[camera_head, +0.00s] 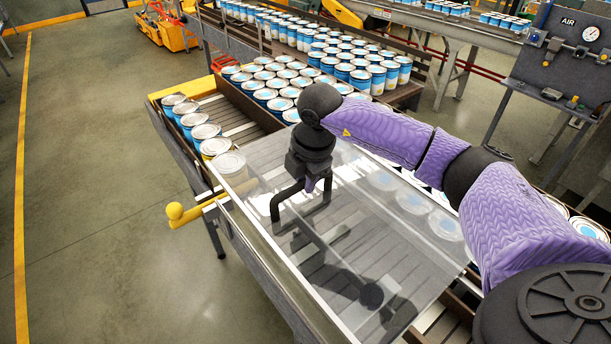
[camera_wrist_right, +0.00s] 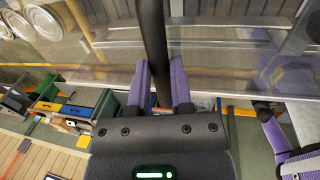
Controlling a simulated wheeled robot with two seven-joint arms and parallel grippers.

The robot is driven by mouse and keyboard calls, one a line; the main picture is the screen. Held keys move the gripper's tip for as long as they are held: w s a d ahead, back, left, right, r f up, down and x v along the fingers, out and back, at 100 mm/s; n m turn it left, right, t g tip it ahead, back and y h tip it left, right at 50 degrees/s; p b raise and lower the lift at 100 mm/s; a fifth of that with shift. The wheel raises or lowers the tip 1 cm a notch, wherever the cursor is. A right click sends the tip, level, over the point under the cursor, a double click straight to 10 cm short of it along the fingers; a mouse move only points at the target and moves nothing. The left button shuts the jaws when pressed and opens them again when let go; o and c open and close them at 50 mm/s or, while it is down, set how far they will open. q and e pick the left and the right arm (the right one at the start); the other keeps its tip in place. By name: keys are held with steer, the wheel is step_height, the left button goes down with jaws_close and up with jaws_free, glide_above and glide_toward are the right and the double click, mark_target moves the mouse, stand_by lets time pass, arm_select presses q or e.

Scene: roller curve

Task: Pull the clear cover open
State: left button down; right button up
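The clear cover (camera_head: 370,255) is a flat see-through panel lying over the roller conveyor in the head view. Cans and rollers show through it. A black U-shaped handle (camera_head: 287,192) stands up from its left part. My right gripper (camera_head: 312,185) reaches down onto the handle's top bar. In the right wrist view, the black handle bar (camera_wrist_right: 154,45) runs between the two purple fingers of the right gripper (camera_wrist_right: 160,70), which look closed against its sides. The cover also shows behind the bar (camera_wrist_right: 225,50). My left gripper is not in view.
Cans with blue and white sides (camera_head: 200,130) stand in a row on the conveyor beyond the cover. A yellow knobbed lever (camera_head: 178,213) sticks out at the left rail. An air panel (camera_head: 575,50) stands at the upper right. The floor at left is clear.

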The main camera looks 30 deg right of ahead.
jaws_close()
steer(key=shift+r, duration=0.1)
stand_by(0.9)
